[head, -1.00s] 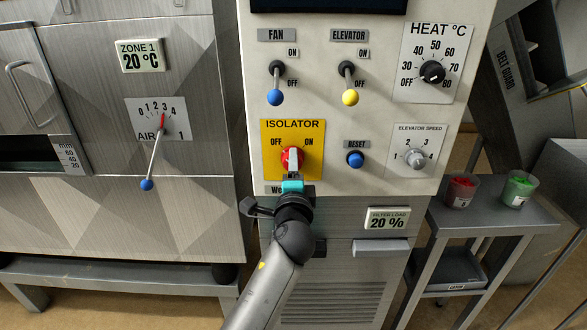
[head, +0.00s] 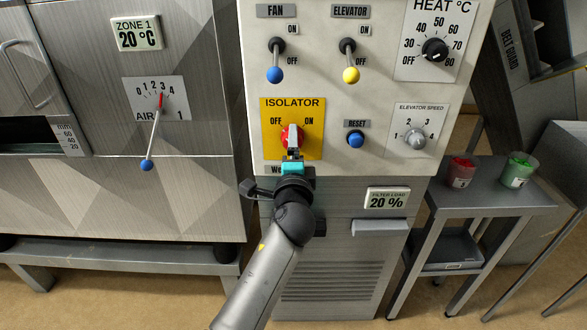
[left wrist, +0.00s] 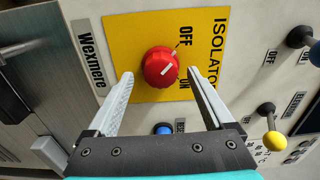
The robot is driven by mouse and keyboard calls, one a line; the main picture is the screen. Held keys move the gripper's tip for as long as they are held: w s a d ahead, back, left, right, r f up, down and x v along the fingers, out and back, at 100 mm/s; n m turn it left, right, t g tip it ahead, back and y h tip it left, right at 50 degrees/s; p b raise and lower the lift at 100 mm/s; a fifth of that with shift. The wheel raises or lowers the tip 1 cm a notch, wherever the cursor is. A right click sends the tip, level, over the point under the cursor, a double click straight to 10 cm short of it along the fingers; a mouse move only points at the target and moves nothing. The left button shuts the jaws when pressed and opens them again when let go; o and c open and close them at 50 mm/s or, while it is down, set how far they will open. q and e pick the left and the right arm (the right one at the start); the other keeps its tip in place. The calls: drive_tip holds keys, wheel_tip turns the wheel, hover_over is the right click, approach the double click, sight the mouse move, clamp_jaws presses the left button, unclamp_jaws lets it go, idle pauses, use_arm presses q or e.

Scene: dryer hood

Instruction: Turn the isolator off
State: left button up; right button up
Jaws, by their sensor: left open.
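The isolator knob (head: 291,133) is a round red knob on a yellow plate (head: 314,146) on the white control panel. OFF is printed to its upper left and ON to its upper right in the head view. My left gripper (head: 292,152) is just below the knob, its fingers partly covering it. In the left wrist view the red knob (left wrist: 160,66) shows a white line between the two spread fingers of my open gripper (left wrist: 160,78). The fingers appear apart from the knob; their exact depth is unclear. My right gripper is not visible.
Above are the blue fan lever (head: 274,73) and yellow elevator lever (head: 350,74). The blue reset button (head: 356,139) and elevator speed knob (head: 415,138) are to the right. An air lever (head: 148,163) is at left; a side table (head: 490,195) with two cups is at right.

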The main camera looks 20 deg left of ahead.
use_arm(q)
drive_tip(key=v, duration=1.4)
drive_tip(key=shift+s+p, duration=0.25)
drive_tip(key=shift+p, duration=0.05)
drive_tip(key=shift+d, duration=0.1)
